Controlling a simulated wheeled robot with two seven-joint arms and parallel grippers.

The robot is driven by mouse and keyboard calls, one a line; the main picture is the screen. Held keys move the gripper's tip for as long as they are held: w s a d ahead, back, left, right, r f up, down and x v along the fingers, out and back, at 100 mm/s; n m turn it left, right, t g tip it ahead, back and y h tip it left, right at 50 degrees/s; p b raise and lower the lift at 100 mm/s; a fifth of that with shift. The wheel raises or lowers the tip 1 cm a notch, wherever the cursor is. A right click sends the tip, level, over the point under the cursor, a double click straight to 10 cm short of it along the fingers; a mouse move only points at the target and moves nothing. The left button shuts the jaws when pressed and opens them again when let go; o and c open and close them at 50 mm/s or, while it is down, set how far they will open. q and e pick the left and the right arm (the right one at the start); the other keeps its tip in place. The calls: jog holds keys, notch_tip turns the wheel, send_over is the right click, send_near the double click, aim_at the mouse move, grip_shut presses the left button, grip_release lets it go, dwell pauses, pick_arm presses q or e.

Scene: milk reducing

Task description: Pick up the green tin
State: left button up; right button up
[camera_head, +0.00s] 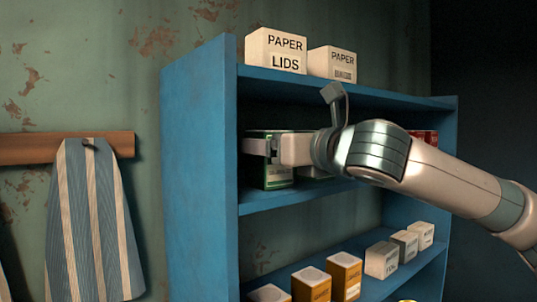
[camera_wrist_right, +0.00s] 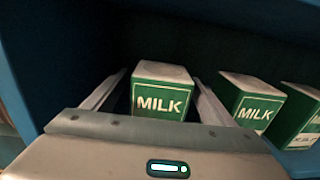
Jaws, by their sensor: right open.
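A green-and-white tin marked MILK (camera_wrist_right: 160,102) stands upright on the blue shelf, between the two fingers of my right gripper (camera_wrist_right: 160,78). Gaps show on both sides of it in the right wrist view, so the gripper is open around it. In the head view the green tin (camera_head: 278,176) is partly covered by the right gripper (camera_head: 262,147), which reaches in from the right. Two more green MILK tins (camera_wrist_right: 252,103) (camera_wrist_right: 301,115) stand to the right in the wrist view. My left gripper is not in view.
The blue shelf's side wall (camera_head: 200,170) is close left of the tin. Paper boxes (camera_head: 276,50) stand on top. Red items (camera_head: 428,136) are farther right on the same level. Orange boxes (camera_head: 344,275) and white boxes (camera_head: 382,260) stand below. A striped apron (camera_head: 92,220) hangs left.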

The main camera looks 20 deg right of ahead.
jog(key=shift+s, duration=0.1)
jog(key=c, duration=1.5)
jog(key=shift+r, duration=0.1)
jog(key=shift+s+r+b, duration=0.1)
jog(key=shift+r+b, duration=0.05)
jog(key=shift+b, duration=0.4)
notch_tip(320, 180, up, 7)
jog(key=shift+f+b, duration=0.15)
jog(key=shift+b, duration=0.85)
jog(key=shift+s+a+f+b, duration=0.2)
jog(key=shift+s+b, duration=0.9)
jog(key=shift+s, duration=2.2)
jog(key=shift+s+a+r+b, duration=0.2)
jog(key=shift+s+b, duration=0.95)
jog(key=shift+s, duration=2.1)
jog(key=shift+s+a+f+b, duration=0.2)
jog(key=shift+s+b, duration=0.9)
jog(key=shift+s, duration=2.2)
